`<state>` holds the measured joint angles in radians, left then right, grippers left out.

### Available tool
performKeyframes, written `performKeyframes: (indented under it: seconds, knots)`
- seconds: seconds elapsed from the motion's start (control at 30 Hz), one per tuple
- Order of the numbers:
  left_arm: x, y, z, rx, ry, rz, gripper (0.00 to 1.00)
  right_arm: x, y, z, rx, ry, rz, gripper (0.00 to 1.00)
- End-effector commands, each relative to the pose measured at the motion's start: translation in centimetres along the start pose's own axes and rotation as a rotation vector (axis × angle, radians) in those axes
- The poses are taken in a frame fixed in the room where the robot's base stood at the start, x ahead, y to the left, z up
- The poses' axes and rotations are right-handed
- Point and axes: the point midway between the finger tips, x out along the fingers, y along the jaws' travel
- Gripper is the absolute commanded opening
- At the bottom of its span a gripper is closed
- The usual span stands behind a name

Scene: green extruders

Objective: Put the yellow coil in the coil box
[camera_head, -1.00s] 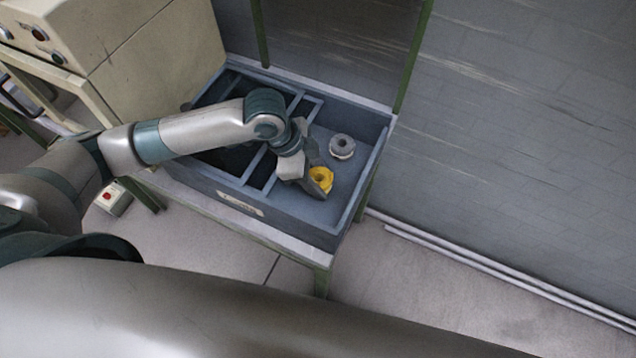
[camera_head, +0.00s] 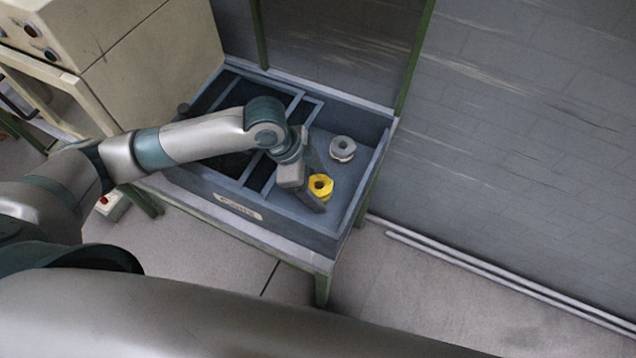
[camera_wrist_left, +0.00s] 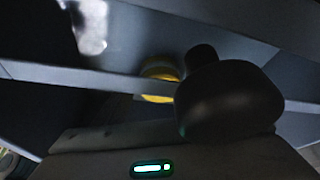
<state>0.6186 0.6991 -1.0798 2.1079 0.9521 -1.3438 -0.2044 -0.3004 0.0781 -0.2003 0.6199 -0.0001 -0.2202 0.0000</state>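The yellow coil (camera_head: 320,186) is in the right, wide compartment of the blue-grey box (camera_head: 229,208), near its front. My left gripper (camera_head: 313,181) is low in that compartment, right at the coil's left side. Whether its fingers touch the coil or are shut on it cannot be told. In the left wrist view the coil (camera_wrist_left: 158,98) is partly hidden by a grey bar and by a dark rounded part of my gripper (camera_wrist_left: 228,98). My right gripper is not in view.
A grey coil (camera_head: 342,148) stands in the same compartment, behind the yellow one. Dividers (camera_head: 297,106) split the box's left side into dark compartments. The box rests on a green-legged table (camera_head: 322,290). A beige machine (camera_head: 150,60) stands at the left and a grey wall behind.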

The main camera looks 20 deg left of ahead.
Motion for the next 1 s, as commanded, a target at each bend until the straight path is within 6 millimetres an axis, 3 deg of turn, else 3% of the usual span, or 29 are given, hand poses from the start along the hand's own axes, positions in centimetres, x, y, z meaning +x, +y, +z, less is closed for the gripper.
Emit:
performKeyframes:
  seconds: [0.37,1.0]
  knots:
    - [-1.1,-0.1,-0.1,0.002,0.002,-0.002,0.65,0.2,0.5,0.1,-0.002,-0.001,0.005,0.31]
    - [-11.0,-0.1,-0.1,-0.001,0.0,-0.002,0.65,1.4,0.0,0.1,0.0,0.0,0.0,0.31]
